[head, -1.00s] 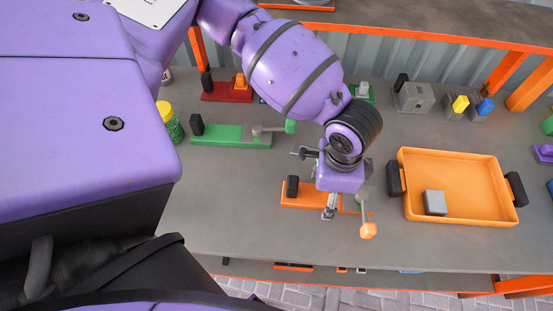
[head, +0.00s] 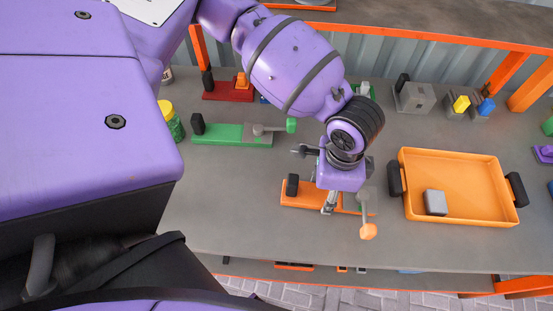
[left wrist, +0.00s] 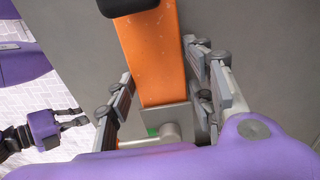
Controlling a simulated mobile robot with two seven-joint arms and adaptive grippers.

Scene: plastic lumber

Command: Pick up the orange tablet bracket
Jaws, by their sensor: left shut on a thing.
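The orange tablet bracket (head: 298,197) is a long flat orange bar with a black block at its left end and a grey part with an orange knob at its right end. It is at the front of the grey table in the head view. My left gripper (head: 329,209) reaches down over its middle and hides part of it. In the left wrist view, the gripper's fingers (left wrist: 163,92) lie on both sides of the orange bar (left wrist: 148,55), shut on it. A purple and black part with grey tips at the left of that view seems to be my right gripper (left wrist: 76,120).
An orange tray (head: 470,210) with a grey block (head: 435,202) stands close to the right. A green bracket (head: 225,134) and a red one (head: 222,94) lie behind to the left. The table's front left is clear.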

